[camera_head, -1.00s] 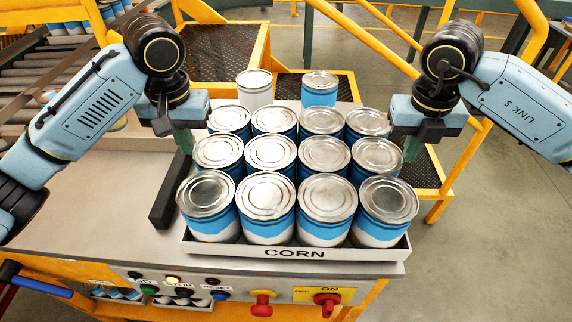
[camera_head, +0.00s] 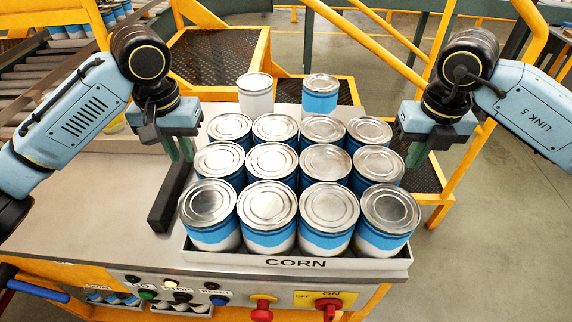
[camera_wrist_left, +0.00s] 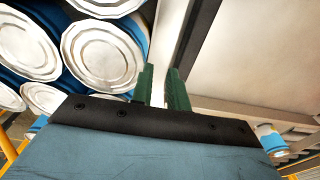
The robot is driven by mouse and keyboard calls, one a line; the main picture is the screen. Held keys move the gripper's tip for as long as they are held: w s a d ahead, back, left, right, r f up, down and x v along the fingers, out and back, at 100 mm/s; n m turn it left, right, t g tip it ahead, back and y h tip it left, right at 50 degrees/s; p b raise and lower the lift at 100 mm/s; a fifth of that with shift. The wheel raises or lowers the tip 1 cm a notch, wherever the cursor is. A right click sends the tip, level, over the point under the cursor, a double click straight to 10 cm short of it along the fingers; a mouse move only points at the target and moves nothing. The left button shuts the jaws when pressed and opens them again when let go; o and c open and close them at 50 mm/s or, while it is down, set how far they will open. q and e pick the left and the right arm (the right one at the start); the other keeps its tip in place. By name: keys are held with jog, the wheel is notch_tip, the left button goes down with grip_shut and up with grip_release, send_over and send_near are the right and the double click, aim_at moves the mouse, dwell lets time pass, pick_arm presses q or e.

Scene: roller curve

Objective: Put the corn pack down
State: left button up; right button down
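The corn pack, a white tray marked CORN (camera_head: 295,262) filled with rows of blue-and-white cans (camera_head: 266,215), sits level on the grey worktop at its front right. Its lids also show at upper left in the left wrist view (camera_wrist_left: 105,50). My left gripper (camera_head: 180,149) is just left of the pack with a visible gap to the cans. Its two green fingers stand apart and empty in the left wrist view (camera_wrist_left: 162,88). My right gripper (camera_head: 416,154) is at the pack's right side, apart from the cans; its finger spacing is unclear.
A dark bar (camera_head: 170,200) lies on the worktop (camera_head: 110,205) left of the pack. A white can (camera_head: 255,95) and a blue can (camera_head: 320,95) stand behind it. A button panel (camera_head: 190,292) runs along the front. Yellow rails and steps stand behind and right. Worktop at left is clear.

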jog(key=shift+d, duration=0.15)
pick_arm(q)
jog(key=shift+d, duration=0.1)
pick_arm(e)
jog(key=c, duration=1.8)
grip_release()
jog(key=shift+d+f, duration=0.1)
jog(key=shift+f, duration=0.05)
pick_arm(q)
jog(key=shift+o, duration=0.4)
pick_arm(e)
jog(key=shift+o, duration=0.2)
